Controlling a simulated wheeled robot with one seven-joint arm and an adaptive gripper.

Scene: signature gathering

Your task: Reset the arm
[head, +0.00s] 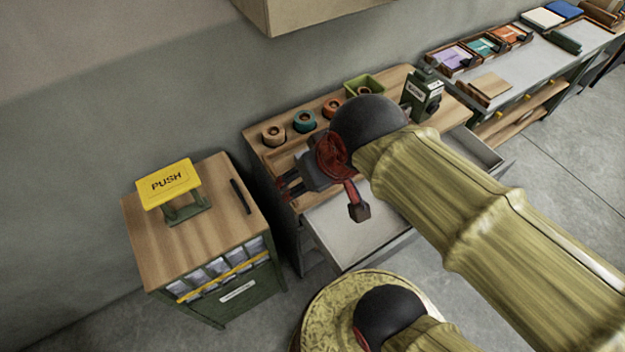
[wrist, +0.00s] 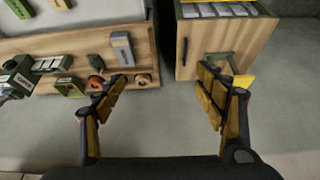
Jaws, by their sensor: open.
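My gripper (head: 288,184) is at the end of my arm in the head view, in front of the left part of the wooden desk (head: 258,141). In the wrist view my gripper (wrist: 162,98) shows its two fingers spread wide with nothing between them. Behind the fingers lie the gap between the desk and the small cabinet (wrist: 262,46) and the grey wall. My arm covers part of the desk and its open drawer (head: 345,228) in the head view.
A yellow PUSH sign (head: 167,184) and a dark pen-like stick (head: 241,196) are on the cabinet at left. Tape rolls (head: 305,121), a green box (head: 364,86) and a green device (head: 422,95) stand on the desk. A long table (head: 545,62) with trays is at upper right.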

